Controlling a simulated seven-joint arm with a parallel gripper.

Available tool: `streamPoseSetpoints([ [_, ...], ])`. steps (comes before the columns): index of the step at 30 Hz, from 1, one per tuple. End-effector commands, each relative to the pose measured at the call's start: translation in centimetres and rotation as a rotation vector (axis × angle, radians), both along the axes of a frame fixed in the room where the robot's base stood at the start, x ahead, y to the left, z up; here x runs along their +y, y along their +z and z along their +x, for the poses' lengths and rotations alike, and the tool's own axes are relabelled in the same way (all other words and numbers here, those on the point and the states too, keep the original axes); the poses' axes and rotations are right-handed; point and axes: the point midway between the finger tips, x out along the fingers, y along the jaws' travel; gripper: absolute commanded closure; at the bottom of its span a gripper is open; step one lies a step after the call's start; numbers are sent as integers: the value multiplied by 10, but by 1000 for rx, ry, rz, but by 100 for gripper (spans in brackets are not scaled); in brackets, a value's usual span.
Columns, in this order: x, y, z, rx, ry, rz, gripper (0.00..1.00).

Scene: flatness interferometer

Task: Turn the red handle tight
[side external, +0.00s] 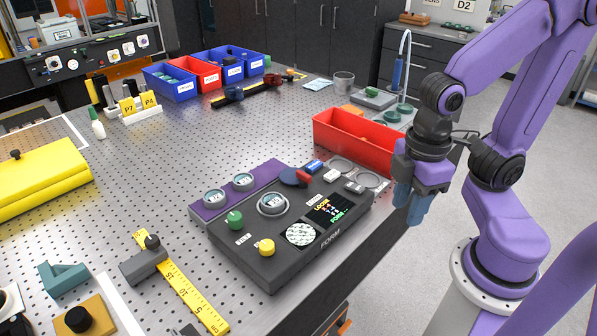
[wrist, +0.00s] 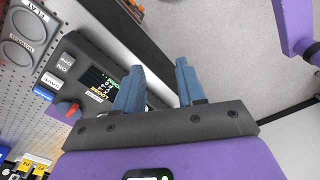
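The red handle (side external: 303,177) is small and sits at the back edge of the dark instrument panel (side external: 255,262), beside a blue block (side external: 314,166). It also shows in the wrist view (wrist: 73,108), at the left of my fingers. The panel's screen (side external: 328,211) carries the yellow word LOOSE. My gripper (side external: 408,208) hangs to the right of the panel, near the table's right edge and apart from the handle. In the wrist view its two blue fingers (wrist: 159,66) stand apart with nothing between them.
A red bin (side external: 352,142) stands behind the panel, close to my gripper. Green (side external: 234,219) and yellow (side external: 267,246) knobs and a round gauge (side external: 272,204) rise from the panel. A yellow ruler (side external: 188,292) lies at the front left. The table's middle is mostly clear.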

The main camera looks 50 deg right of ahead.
Motion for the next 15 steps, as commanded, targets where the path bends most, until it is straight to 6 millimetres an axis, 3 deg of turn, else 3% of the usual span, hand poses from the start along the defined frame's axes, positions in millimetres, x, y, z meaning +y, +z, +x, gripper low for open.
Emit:
streamPoseSetpoints([
  [8,23,31,72,5,-284,-4,61],
  [15,26,60,145,11,-563,-9,61],
])
